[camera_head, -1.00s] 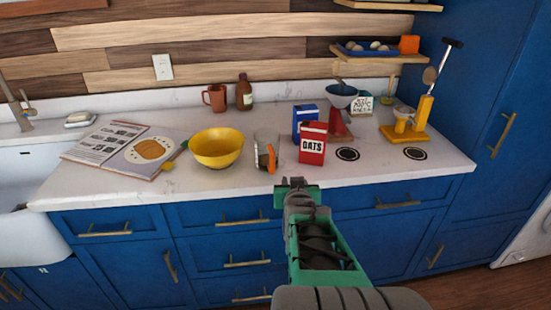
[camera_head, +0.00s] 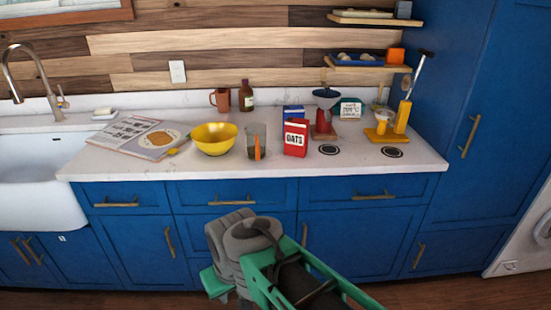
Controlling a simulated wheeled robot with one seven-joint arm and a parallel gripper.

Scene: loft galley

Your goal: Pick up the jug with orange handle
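The jug (camera_head: 250,137) is a clear, greyish vessel with an orange handle (camera_head: 257,149) facing the front of the counter. It stands upright on the white counter, between the yellow bowl and the red oats box. My gripper (camera_head: 218,286) is low in front of the blue drawers, below the counter and apart from the jug. Only its green part shows beyond the grey wrist; I cannot make out its fingertips.
A yellow bowl (camera_head: 214,139) stands just left of the jug, and a red oats box (camera_head: 296,138) stands to its right. An open book (camera_head: 140,136) lies farther left. The counter's front strip (camera_head: 240,168) is clear. A brown mug (camera_head: 220,99) and bottle (camera_head: 246,96) stand behind.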

